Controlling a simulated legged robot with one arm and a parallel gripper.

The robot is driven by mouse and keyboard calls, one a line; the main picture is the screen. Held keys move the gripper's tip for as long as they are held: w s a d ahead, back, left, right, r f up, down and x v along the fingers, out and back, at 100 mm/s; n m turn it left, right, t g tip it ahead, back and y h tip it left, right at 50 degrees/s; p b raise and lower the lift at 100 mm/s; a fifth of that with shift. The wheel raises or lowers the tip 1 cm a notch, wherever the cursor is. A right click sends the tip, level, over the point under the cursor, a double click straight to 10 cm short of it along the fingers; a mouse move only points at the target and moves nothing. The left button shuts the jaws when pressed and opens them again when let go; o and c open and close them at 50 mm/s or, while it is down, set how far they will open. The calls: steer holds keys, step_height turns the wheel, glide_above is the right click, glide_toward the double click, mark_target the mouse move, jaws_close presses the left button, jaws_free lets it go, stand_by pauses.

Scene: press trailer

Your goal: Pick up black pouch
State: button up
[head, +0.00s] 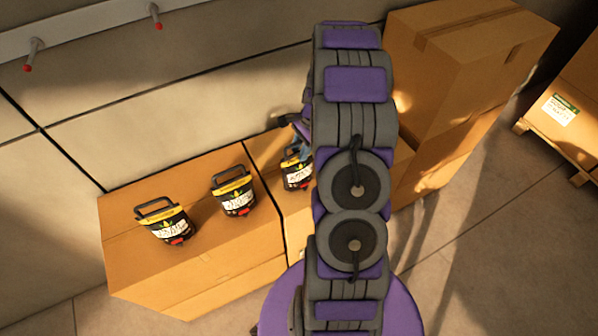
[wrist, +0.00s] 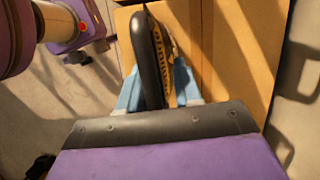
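Several black items with yellow bands, white labels and black handles stand on cardboard boxes in the head view: a left pouch (head: 166,224), a middle pouch (head: 234,194) and a right pouch (head: 297,172). The right one is partly hidden by my arm. My gripper (head: 301,128) is mostly hidden behind the arm there, close to the right pouch. In the wrist view, my gripper's blue fingers (wrist: 157,68) are apart, on either side of a black pouch (wrist: 151,60) seen from above. Whether both fingers touch it is unclear.
The pouches' cardboard boxes (head: 200,262) stand against a panelled wall (head: 180,120). A taller stack of boxes (head: 460,75) is at the right, with another box (head: 575,105) on a pallet farther right. Bare floor (head: 480,260) lies at the lower right.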

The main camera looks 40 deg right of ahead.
steer(key=shift+d, duration=0.1)
steer(key=shift+c, duration=1.5)
steer(key=shift+a+r, duration=0.1)
steer(key=shift+a, duration=0.5)
jaws_close()
steer(key=shift+d, duration=0.4)
steer(key=shift+a, duration=0.15)
